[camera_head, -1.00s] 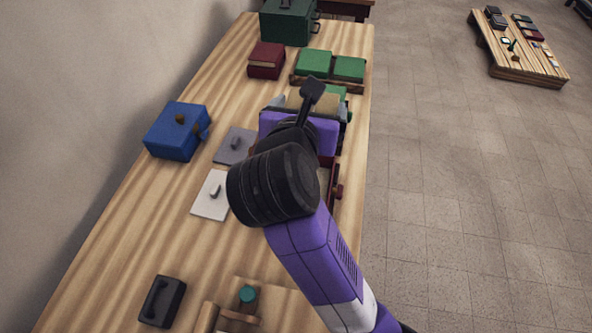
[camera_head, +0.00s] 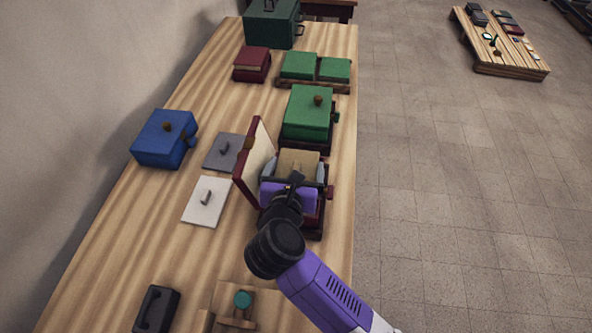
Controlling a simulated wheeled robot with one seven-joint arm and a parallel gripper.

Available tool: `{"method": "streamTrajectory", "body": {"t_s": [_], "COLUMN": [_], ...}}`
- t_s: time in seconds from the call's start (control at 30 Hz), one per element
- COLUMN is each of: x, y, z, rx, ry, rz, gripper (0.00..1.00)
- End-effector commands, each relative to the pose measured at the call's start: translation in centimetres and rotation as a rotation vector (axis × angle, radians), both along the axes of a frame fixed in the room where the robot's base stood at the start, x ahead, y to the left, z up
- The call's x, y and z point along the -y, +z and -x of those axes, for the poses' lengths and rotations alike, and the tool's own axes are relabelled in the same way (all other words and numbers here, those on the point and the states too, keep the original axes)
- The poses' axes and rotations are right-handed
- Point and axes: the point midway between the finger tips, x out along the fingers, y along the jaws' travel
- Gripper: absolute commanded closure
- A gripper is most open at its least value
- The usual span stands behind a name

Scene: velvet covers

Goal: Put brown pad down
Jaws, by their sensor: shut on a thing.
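The brown pad (camera_head: 300,158) is a tan block between the fingers of my gripper (camera_head: 296,170), which is shut on it. The pad and gripper are over or inside a dark red box (camera_head: 313,228). The box's lid (camera_head: 257,160) stands open on the left, with a cream inner face. My gripper's purple body hides most of the box's inside. I cannot tell whether the pad touches the box's floor.
A green box (camera_head: 308,110) stands just behind. A grey plate (camera_head: 224,152) and a white plate (camera_head: 203,203) with handles lie left, near a blue box (camera_head: 165,140). A dark handled block (camera_head: 157,308) and a wooden piece with a teal knob (camera_head: 243,300) are in front.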

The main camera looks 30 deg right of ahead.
Motion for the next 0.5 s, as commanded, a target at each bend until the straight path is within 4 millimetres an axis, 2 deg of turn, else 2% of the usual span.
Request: {"method": "streamTrajectory", "body": {"t_s": [0.13,0.5], "x": [0.0,0.0], "y": [-1.4,-1.8], "z": [0.0,0.0], "rx": [-0.001,0.001], "ry": [0.000,0.000], "rz": [0.001,-0.001], "gripper": [0.50,0.50]}}
